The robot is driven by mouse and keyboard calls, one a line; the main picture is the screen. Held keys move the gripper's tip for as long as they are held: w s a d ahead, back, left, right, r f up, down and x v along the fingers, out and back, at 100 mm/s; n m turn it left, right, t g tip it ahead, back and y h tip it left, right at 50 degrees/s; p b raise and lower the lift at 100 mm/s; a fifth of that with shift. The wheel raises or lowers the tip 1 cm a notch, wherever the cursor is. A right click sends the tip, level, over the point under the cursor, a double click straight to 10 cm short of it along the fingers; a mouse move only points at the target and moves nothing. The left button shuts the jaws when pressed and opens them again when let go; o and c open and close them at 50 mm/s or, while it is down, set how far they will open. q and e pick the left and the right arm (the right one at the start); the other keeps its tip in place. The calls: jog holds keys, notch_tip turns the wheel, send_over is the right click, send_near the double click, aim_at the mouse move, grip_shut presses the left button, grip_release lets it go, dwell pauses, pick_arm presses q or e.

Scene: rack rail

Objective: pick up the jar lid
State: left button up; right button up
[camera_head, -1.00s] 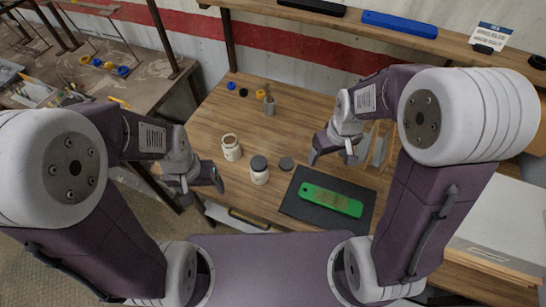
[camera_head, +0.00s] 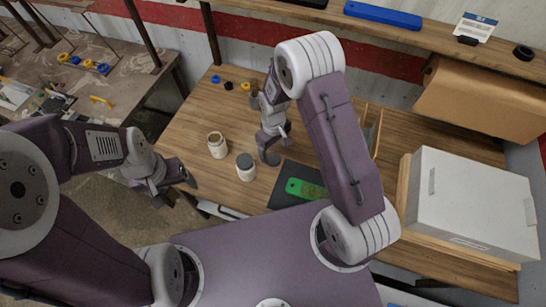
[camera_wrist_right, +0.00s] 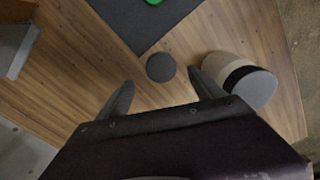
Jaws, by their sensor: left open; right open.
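The loose jar lid (camera_wrist_right: 160,67), a dark grey disc, lies flat on the wooden table next to the dark mat (camera_wrist_right: 135,25). In the head view it is largely hidden by my right gripper (camera_head: 270,150). In the right wrist view, the open, empty fingers of my right gripper (camera_wrist_right: 161,80) stand on either side, just short of the lid. A jar with a dark top (camera_head: 245,167) stands close by; it also shows in the wrist view (camera_wrist_right: 225,68). An open jar (camera_head: 217,145) stands further left. My left gripper (camera_head: 175,186) is open and empty off the table's left edge.
A green object (camera_head: 304,188) lies on the mat. A wooden rack (camera_head: 372,125) stands behind my right arm. A white box (camera_head: 472,205) and a brown box (camera_head: 480,100) occupy the right side. Small blue, black and yellow pieces lie at the table's back left.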

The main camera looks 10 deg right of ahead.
aim_at(273, 158)
jog(key=f, duration=0.2)
jog(key=f+p, duration=0.1)
jog(key=f, duration=0.1)
jog(key=shift+s+a, duration=0.1)
jog(key=shift+s, duration=0.1)
jog(key=shift+w+f, duration=0.15)
jog(key=shift+f, duration=0.3)
jog(key=c, duration=1.4)
jog(key=shift+r, duration=0.5)
notch_tip(273, 158, up, 3)
jog(key=shift+b, duration=0.55)
jog(key=s+d+r, duration=0.2)
jog(key=s, duration=0.1)
jog(key=s+d+r+b, duration=0.1)
jog(key=s+d+r, duration=0.1)
jog(key=s+d, duration=0.1)
jog(key=s+d+r, duration=0.2)
jog(key=s+r, duration=0.1)
jog(key=shift+d+b, duration=0.25)
jog(key=shift+b, duration=0.05)
